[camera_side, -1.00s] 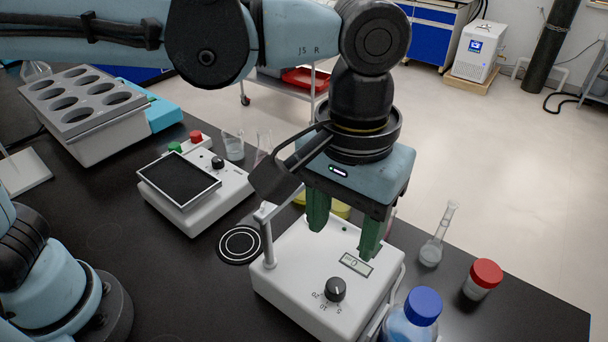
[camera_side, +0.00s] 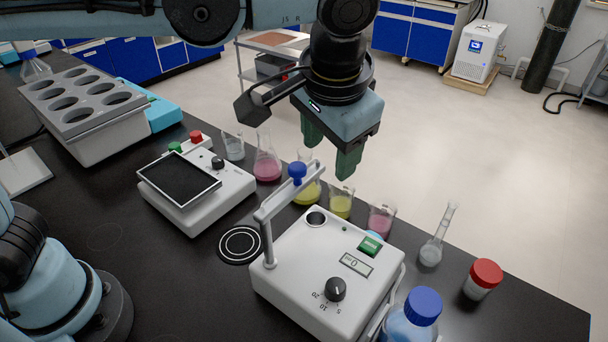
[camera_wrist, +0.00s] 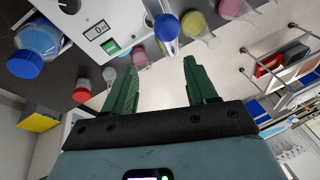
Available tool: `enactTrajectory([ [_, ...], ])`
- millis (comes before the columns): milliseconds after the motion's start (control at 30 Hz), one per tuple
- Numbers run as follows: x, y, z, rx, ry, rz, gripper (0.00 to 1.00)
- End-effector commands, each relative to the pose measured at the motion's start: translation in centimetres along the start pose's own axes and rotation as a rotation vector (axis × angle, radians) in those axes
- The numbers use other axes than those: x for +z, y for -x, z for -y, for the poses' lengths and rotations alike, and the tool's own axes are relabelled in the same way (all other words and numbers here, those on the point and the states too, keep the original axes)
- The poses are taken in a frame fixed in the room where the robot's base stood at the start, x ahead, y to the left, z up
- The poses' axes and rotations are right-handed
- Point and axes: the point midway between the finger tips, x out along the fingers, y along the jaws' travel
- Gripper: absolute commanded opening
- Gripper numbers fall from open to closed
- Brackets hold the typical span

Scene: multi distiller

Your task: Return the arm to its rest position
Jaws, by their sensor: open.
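My gripper (camera_side: 328,150) is open and empty. In the side view it hangs in the air above the back edge of the black bench, with its two green fingers pointing down. It is above and behind the white device (camera_side: 300,250) with a dial, a small display and a lever arm. In the wrist view the two green fingers (camera_wrist: 157,80) are spread apart with nothing between them. The device's blue-tipped lever (camera_wrist: 167,27) shows beyond them. My upper arm links cross the top of the side view.
A pink flask (camera_side: 267,162), yellow beaker (camera_side: 341,203) and pink beaker (camera_side: 381,219) stand along the bench's back edge below my gripper. A clear flask (camera_side: 434,240), red-capped jar (camera_side: 482,279) and blue-capped bottle (camera_side: 412,318) stand at right. A stirrer plate (camera_side: 195,185) and holed rack (camera_side: 85,110) are left.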

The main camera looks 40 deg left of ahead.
Motion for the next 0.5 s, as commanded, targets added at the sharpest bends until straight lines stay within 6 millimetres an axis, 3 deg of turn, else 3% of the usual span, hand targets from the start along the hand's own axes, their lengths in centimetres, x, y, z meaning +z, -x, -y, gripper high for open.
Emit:
enactTrajectory([
  [300,1.4,-2.4,7.9,-0.043,-0.055,-0.128,0.57],
  [500,5.5,-5.2,12.6,0.057,0.074,-0.181,0.57],
])
